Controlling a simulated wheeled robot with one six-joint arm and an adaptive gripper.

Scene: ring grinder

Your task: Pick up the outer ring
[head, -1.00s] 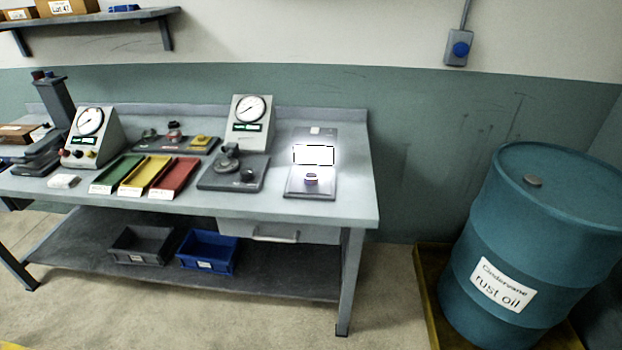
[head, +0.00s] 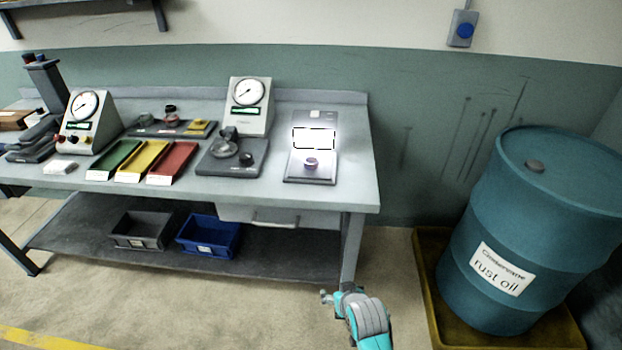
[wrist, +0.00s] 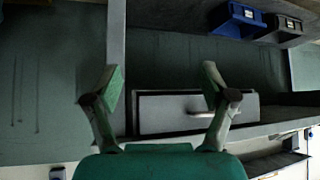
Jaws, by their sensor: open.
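A small dark round piece, perhaps the outer ring (head: 311,163), sits on the front part of a grey plate (head: 321,178) at the right end of the bench, in the head view. It is too small to tell whether it is a ring. My gripper (head: 327,297) is low in front of the bench's right front leg, below and apart from the bench top. In the wrist view my gripper (wrist: 162,77) has its two fingers spread wide with nothing between them. The piece does not show in the wrist view.
A bright panel (head: 313,138) glows behind the piece. A gauge fixture (head: 232,157) and coloured trays (head: 174,162) stand to the left. The bench drawer (wrist: 165,114) faces my gripper. A rust oil drum (head: 530,230) stands on the right. Open floor lies before the bench.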

